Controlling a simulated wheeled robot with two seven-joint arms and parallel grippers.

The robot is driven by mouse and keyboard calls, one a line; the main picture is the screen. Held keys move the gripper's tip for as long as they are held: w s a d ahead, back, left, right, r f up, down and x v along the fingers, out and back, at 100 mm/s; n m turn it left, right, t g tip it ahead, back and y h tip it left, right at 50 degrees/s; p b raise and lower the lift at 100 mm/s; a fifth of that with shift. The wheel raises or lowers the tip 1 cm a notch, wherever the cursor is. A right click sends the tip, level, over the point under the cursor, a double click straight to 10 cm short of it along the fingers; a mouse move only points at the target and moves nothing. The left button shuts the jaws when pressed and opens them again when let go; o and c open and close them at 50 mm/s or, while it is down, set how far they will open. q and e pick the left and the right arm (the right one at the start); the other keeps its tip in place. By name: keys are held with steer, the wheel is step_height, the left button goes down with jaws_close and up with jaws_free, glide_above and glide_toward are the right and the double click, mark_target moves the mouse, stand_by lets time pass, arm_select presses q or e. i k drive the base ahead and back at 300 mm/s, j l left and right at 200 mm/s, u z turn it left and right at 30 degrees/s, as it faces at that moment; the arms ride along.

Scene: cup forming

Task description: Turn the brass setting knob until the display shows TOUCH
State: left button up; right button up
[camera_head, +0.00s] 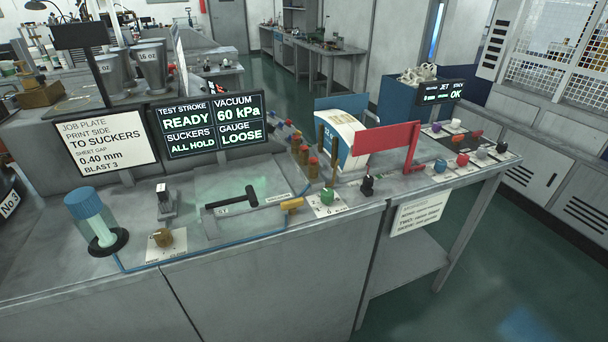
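A brass knob (162,237) stands on a small pale plate at the front left of the grey bench. It looks like the setting knob, but its markings are too small to read. The dark display (210,124) stands behind it and reads TEST STROKE READY, VACUUM 60 kPa, SUCKERS ALL HOLD and GAUGE LOOSE in green and white letters. Neither of my grippers is in view, and nothing touches the knob.
A blue-capped cylinder (95,218) stands left of the knob, and a small metal lever post (166,202) behind it. A black T-shaped handle (233,199) lies to its right. A job plate sign (106,143) stands behind.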

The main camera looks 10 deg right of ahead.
mark_target(162, 237)
steer(key=k+l, duration=0.15)
steer(key=l, duration=0.2)
steer(key=k+l, duration=0.15)
steer(key=l, duration=0.2)
steer(key=k+l, duration=0.2)
steer(key=l, duration=0.15)
